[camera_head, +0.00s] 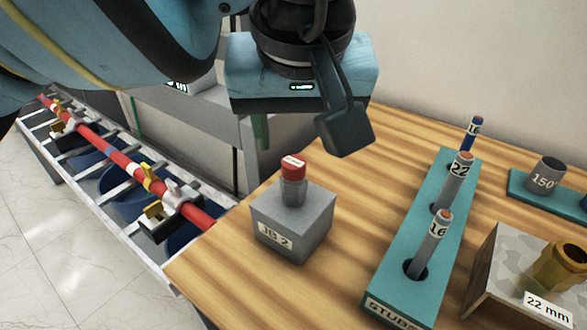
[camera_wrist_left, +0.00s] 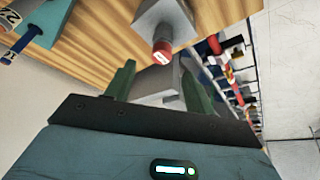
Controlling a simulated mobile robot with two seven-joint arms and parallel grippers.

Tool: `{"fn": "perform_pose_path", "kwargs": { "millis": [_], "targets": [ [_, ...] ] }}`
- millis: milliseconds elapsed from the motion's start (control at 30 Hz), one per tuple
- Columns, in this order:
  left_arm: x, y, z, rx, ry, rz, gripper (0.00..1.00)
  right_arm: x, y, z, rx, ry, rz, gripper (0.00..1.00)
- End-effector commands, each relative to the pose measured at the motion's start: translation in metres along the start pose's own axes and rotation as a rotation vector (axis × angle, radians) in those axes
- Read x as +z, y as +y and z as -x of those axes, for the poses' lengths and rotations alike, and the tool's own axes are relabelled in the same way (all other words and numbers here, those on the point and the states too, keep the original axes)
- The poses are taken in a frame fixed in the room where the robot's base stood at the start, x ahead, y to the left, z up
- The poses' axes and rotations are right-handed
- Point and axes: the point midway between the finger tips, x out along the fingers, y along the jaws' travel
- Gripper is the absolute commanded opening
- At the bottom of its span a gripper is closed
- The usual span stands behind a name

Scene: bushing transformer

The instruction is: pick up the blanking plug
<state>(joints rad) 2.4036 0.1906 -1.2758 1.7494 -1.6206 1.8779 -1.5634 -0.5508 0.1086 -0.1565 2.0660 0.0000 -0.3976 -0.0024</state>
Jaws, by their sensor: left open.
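The blanking plug appears to be the red-capped piece (camera_head: 293,168) standing upright on a grey neck on top of a grey box marked JB 2 (camera_head: 290,222). In the left wrist view its red cap (camera_wrist_left: 162,50) shows between and just beyond the fingers, and the grey box (camera_wrist_left: 165,18) is behind it. My left gripper (camera_head: 298,128) is above and behind the box in the head view, apart from the plug. In the left wrist view the left gripper (camera_wrist_left: 158,72) is open and empty. A dark wrist part hides one finger in the head view. My right gripper is not in view.
A teal rack (camera_head: 386,277) with several numbered stubs stands right of the box on the wooden table (camera_head: 215,268). Further right are a block marked 22 mm (camera_head: 510,272) and a cylinder marked 150 (camera_head: 546,176). A rail with a red rod (camera_head: 118,157) runs beyond the table's left edge.

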Motion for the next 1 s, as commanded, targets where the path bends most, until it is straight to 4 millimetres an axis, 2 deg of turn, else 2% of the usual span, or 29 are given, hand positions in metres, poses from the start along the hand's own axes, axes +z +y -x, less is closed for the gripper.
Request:
{"fn": "perform_pose_path", "kwargs": {
  "millis": [267,600,833,867,1000],
  "targets": [
    [0.000,-0.001,-0.009,0.000,0.000,0.000,0.54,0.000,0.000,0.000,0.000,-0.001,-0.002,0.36],
    [0.002,-0.003,-0.051,0.001,-0.001,0.000,0.54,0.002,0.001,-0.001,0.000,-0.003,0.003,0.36],
    [0.002,-0.002,-0.054,0.002,0.000,0.000,0.54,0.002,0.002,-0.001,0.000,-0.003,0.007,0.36],
    [0.002,-0.002,-0.054,0.002,0.000,0.000,0.53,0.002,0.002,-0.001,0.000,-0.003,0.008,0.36],
    [0.002,-0.002,-0.054,0.002,0.000,0.000,0.34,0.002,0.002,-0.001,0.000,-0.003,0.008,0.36]
  ]
}}
